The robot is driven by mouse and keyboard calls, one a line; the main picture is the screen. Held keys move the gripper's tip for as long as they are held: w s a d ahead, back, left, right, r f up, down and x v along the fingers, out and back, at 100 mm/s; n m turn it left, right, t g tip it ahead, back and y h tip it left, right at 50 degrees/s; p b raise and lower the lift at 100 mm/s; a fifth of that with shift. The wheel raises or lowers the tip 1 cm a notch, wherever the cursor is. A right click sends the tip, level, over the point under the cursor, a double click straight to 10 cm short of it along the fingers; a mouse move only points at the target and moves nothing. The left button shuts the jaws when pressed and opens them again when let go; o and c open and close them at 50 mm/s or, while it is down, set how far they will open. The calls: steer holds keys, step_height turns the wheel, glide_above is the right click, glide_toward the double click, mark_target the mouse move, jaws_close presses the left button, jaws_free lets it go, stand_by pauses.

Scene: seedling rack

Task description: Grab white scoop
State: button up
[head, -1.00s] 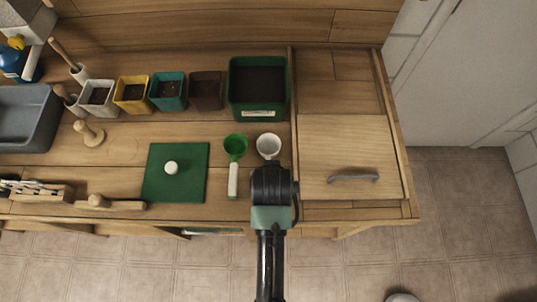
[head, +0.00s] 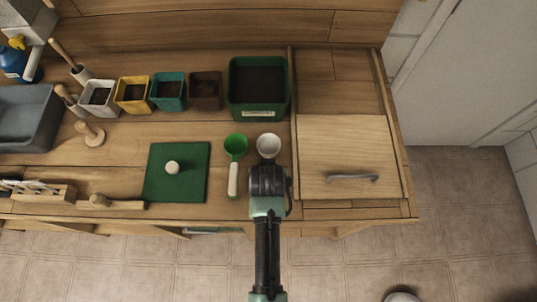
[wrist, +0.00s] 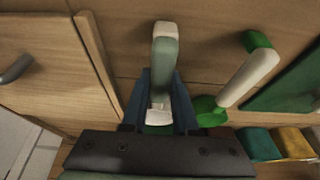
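The white scoop (head: 268,145) lies on the bench, its white bowl showing just beyond my gripper in the head view. My gripper (wrist: 163,82) is over its handle; in the head view the wrist hides the handle and the fingertips. In the wrist view the scoop's grey-green handle (wrist: 164,50) points up the picture between my two dark fingers. The fingers stand apart, one on each side of the handle. Whether they touch it cannot be made out.
A green scoop (head: 235,147) with a white handle lies close on the left. A green mat (head: 193,190) with a pale knob is further left. A large green pot (head: 240,95) stands behind. A wooden panel with a grey handle (head: 352,178) is on the right.

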jaws_close()
step_height(320, 180, up, 10)
steer(key=shift+r, duration=0.1)
steer(key=shift+o, duration=0.9)
jaws_free()
jaws_close()
